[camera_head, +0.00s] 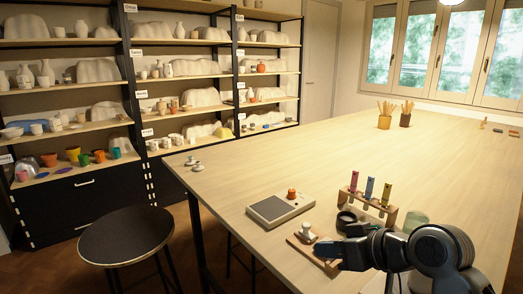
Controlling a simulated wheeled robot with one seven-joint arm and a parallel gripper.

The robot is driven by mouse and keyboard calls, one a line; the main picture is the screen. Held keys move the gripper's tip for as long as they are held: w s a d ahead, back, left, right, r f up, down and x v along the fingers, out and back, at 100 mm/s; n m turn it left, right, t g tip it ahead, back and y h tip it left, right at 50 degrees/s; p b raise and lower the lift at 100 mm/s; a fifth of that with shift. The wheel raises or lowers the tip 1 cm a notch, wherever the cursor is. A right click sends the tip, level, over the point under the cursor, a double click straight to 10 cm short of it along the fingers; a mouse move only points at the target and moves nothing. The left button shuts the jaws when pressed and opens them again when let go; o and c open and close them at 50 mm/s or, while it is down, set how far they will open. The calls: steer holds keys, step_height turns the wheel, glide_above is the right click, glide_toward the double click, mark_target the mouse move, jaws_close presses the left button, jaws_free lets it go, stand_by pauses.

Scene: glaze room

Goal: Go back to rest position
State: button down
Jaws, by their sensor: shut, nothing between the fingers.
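My gripper (327,252) is at the lower right of the head view, at the end of my dark arm, low over the near part of the long wooden table (260,170). Its fingers look shut and empty, pointing left. They overlap a small wooden board (303,248) in the picture; whether they touch it I cannot tell. A pale round-topped knob (307,232) stands on that board just behind the gripper. My arm hides part of the table's near right side.
A grey-topped slab (270,210) with an orange piece (291,193) lies left of a wooden rack (372,208) holding coloured vials. A greenish glass (415,220) stands near my arm. A dark stool (127,236) is at left. The table's middle is clear.

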steer(key=s+a+f+m+t, duration=0.3)
steer(key=s+a+f, duration=0.1)
steer(key=s, duration=0.1)
steer(key=s+d+f+m+t+h, duration=0.1)
steer(key=s+f+m+h, duration=0.15)
steer(key=s, duration=0.65)
steer(key=s+d+f+m+t+h, duration=0.1)
steer(key=s+f+m+t+h, duration=0.2)
steer(key=s, duration=0.6)
steer(key=s+d+r+n, duration=0.1)
steer(key=s+d+r, duration=0.1)
steer(key=s, duration=0.5)
steer(key=s+d+r+n+h, duration=0.1)
steer(key=s+d, duration=0.3)
steer(key=s, duration=0.4)
steer(key=s+d+r+n+h, duration=0.1)
steer(key=s+d+r, duration=0.2)
steer(key=s, duration=0.5)
steer(key=shift+d+g, duration=0.3)
steer(key=shift+d, duration=0.15)
steer(key=shift+r+n, duration=0.1)
steer(key=shift+n, duration=0.15)
